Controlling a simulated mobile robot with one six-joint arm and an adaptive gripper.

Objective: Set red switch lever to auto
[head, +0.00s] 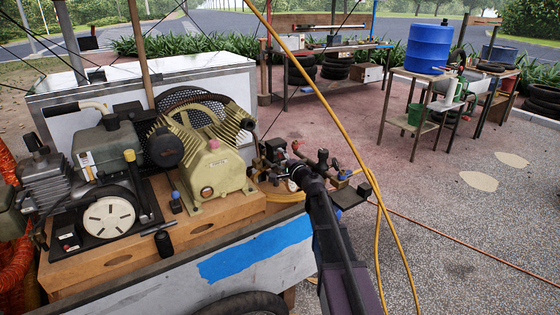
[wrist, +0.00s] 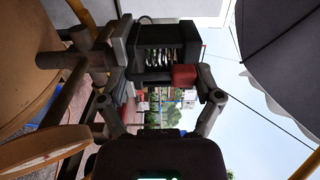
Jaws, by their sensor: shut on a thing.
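The red switch lever (wrist: 184,75) shows in the wrist view as a small red block at the lower right of a dark pressure switch (wrist: 152,33) with coils in its open face. My gripper (wrist: 162,82) straddles the switch's near end. Its right fingertip is against the red lever and its left fingertip is against the dark switch body. The jaws are shut on the switch across this width. In the head view my gripper (head: 305,172) is among the fittings right of the compressor (head: 212,160). The lever's marked position cannot be read.
The compressor's motor and engine stand on a wooden base (head: 110,262) on the cart. A yellow hose (head: 335,115) hangs close to my arm. Fittings and pipes crowd the wrist view's left. Workbenches and a blue drum (head: 428,48) stand behind. Paving at the right is open.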

